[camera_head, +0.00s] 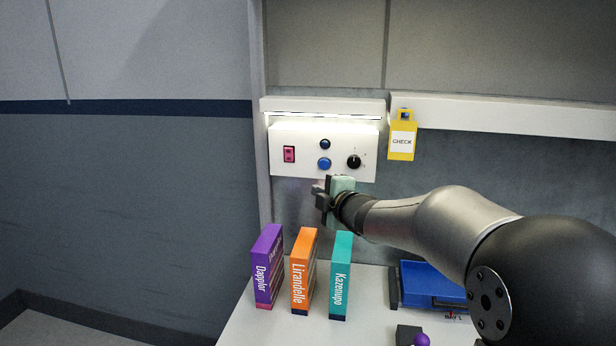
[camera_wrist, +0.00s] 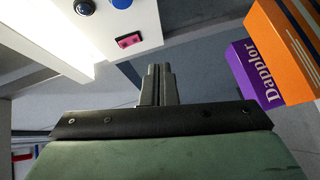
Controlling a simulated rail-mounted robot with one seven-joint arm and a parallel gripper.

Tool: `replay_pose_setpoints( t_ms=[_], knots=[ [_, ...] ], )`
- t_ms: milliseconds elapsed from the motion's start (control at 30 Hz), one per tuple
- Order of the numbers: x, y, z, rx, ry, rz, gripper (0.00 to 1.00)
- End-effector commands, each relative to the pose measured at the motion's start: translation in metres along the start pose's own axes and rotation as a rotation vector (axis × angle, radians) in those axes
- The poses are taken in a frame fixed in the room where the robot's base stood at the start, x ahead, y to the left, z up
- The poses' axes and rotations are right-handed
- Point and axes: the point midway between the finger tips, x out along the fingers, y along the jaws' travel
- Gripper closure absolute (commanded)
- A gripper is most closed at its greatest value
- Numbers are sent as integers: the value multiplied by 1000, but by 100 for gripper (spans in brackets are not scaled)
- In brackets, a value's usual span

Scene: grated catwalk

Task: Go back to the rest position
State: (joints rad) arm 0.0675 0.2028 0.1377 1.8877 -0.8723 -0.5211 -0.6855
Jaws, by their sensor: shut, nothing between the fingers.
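My gripper (camera_head: 322,196) is raised in front of the wall, just below the white control panel (camera_head: 290,165), and above the row of boxes. Its fingers (camera_wrist: 157,84) are together and empty in the wrist view. The wrist view shows the switch (camera_wrist: 129,40) and a button (camera_wrist: 85,7) beyond the fingers at the upper left. I cannot tell the exact gap between fingers and panel, but no contact shows.
Purple (camera_head: 267,266), orange (camera_head: 303,270) and teal (camera_head: 341,275) boxes stand upright on the white table (camera_head: 250,325) below my gripper. A blue tray (camera_head: 430,284) and a purple ball (camera_head: 421,340) are at the right. A yellow CHECK tag (camera_head: 402,140) hangs beside the panel. Left of the table is open.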

Motion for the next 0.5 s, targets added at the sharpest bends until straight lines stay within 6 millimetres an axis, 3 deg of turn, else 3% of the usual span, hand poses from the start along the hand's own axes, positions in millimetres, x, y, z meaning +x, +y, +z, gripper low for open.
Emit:
replay_pose_setpoints(
  t_ms=[67,233,367,500],
  knots=[
    [-30,-13,17,154,-158,-74,100],
    [-130,-83,46,610,-582,-268,100],
    [-212,-141,38,919,-860,-402,100],
    [-292,-194,8,1196,-1111,-538,100]
  ],
)
